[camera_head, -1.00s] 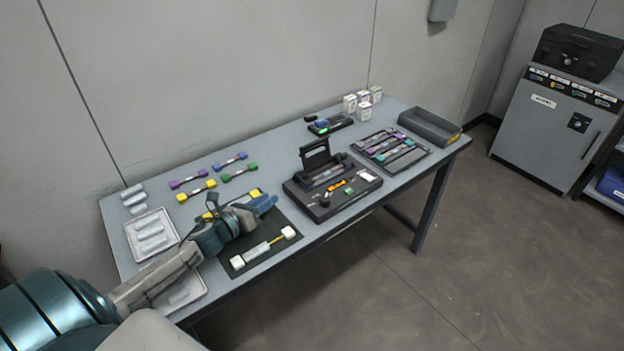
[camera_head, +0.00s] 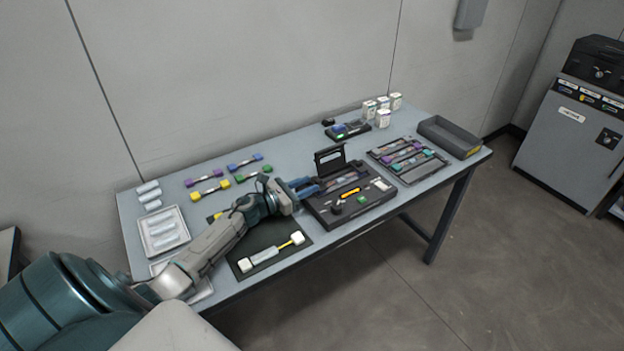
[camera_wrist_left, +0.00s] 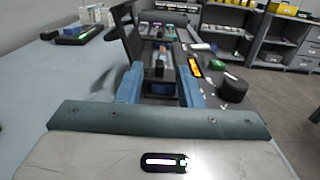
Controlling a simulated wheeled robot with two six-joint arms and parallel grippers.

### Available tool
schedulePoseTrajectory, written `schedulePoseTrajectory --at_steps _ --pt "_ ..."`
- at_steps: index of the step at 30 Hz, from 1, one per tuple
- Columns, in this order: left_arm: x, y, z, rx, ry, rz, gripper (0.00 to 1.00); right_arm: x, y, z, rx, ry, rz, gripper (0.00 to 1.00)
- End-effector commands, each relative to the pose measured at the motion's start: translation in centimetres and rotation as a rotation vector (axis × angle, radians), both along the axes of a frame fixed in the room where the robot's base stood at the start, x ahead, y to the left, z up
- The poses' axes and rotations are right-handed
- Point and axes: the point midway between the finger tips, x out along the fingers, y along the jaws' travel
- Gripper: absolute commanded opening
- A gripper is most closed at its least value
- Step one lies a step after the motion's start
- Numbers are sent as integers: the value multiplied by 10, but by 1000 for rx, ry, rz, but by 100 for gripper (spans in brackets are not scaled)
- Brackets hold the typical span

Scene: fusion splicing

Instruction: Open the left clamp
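The dark splicer (camera_head: 350,212) stands mid-table with its lid (camera_head: 329,159) raised at the back. Its left clamp is too small to make out in the head view and is partly covered by my gripper. My left gripper (camera_head: 311,187) is at the splicer's left end. In the left wrist view its two blue fingers (camera_wrist_left: 160,88) are apart, with nothing held between them. A dark clamp-like part (camera_wrist_left: 160,62) of the splicer shows beyond and between the fingertips. The raised lid (camera_wrist_left: 127,32) is close to the left finger. My right gripper is in neither view.
A black knob (camera_wrist_left: 233,88) stands on the splicer's front right. A tray of coloured holders (camera_head: 432,168) and a grey bin (camera_head: 449,137) are to the right.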

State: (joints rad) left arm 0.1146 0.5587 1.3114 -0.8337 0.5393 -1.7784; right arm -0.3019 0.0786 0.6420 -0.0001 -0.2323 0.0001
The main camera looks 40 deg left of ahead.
Motion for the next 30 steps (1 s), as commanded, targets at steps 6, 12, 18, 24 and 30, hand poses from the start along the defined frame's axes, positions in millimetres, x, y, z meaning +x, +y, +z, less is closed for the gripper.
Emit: schedulePoseTrajectory --at_steps 6,12,18,24,30 --pt "18 -7 1 0 -1 1 33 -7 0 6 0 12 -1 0" --pt "21 -9 -1 0 1 0 33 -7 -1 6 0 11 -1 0" --pt "21 -9 -1 1 1 0 23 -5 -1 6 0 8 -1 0" --pt "21 -8 -1 1 1 0 0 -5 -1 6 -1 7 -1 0" --pt "21 -8 0 -9 4 0 0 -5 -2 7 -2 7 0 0"
